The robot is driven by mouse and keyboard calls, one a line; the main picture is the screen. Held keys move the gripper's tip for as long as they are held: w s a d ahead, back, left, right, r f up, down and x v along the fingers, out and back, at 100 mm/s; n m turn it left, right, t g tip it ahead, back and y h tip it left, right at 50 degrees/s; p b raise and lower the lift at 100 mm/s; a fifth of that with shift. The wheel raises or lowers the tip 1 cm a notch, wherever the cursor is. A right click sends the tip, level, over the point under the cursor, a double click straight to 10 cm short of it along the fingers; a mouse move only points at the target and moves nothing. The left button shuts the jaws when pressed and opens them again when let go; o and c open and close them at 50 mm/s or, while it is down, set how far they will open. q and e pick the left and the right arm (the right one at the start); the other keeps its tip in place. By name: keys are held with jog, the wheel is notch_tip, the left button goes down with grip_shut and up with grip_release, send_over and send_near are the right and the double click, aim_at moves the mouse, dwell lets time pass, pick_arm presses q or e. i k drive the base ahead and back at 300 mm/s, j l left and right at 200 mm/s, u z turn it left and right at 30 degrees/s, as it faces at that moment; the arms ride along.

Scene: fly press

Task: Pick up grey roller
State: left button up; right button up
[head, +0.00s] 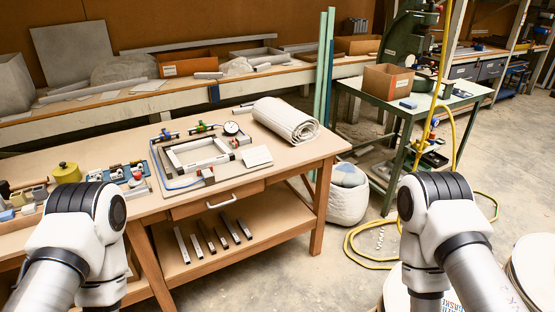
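I cannot single out a grey roller with certainty. A thick pale-grey rolled mat (287,120) lies on its side at the back right of the wooden workbench (225,188). A small grey bar-like piece (243,108) lies at the bench's back edge, left of the roll; its shape is too small to tell. Both my arms show at the bottom, the left in front of the bench's left part and the right over the floor to the right. Neither gripper shows.
A frame fixture with a dial gauge (231,128) sits mid-bench. Dark and grey bars (212,240) lie on the lower shelf. A green press (408,40) and a cardboard box (388,82) stand on the right table. A yellow hose (365,262) loops on the floor near a white sack (347,195).

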aim_at(119, 176)
jog(key=i+j+u, duration=0.25)
jog(key=u, duration=0.2)
jog(key=i+j+u, duration=0.4)
jog(key=k+l, duration=0.05)
jog(key=k, duration=0.05)
